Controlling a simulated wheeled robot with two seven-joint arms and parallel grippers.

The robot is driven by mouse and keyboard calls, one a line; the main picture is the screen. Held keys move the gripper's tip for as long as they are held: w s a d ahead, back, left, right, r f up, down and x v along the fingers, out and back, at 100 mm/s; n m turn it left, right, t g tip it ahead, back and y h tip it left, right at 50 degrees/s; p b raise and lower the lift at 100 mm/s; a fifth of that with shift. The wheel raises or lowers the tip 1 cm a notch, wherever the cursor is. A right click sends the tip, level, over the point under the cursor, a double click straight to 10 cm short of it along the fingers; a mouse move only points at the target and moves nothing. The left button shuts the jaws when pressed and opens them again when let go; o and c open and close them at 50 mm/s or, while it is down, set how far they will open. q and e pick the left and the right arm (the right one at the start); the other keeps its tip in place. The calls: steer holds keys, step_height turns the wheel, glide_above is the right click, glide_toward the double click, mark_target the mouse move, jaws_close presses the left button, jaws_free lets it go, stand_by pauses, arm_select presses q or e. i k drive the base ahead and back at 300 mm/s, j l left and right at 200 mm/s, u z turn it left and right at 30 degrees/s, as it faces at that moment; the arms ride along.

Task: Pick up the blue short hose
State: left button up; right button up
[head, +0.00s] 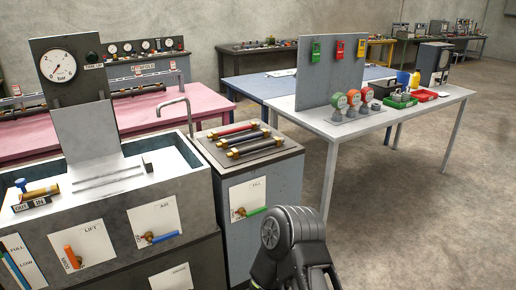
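Several short hoses with brass end fittings lie side by side on the grey top of a cabinet (274,156) left of centre. The rearmost is a red hose (236,129). In front of it are a dark hose (240,138) and another dark hose (258,146). I cannot clearly make out which one is blue. My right gripper (287,226) is in the lower middle, in front of and to the right of the cabinet, apart from the hoses. Its finger opening cannot be made out. My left gripper is not in view.
A sink unit (170,190) with a tap and gauge panel (66,68) stands left of the cabinet. A white table (420,115) with an upright panel and gauges stands to the right. A pink table (150,108) is behind. The floor at right is clear.

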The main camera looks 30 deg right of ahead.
mark_target(224, 144)
steer(key=i+l+u, duration=0.1)
steer(key=l, duration=0.35)
steer(key=i+l+u, duration=0.1)
steer(key=i+l, duration=0.15)
steer(key=l, duration=0.25)
steer(key=i+l+u, duration=0.1)
steer(key=l, duration=0.35)
steer(key=i+l+u, duration=0.1)
steer(key=l, duration=0.4)
steer(key=i+l+u, duration=0.1)
steer(key=l, duration=0.45)
steer(key=i+l+u, duration=0.1)
steer(key=l, duration=0.4)
steer(key=i, duration=0.1)
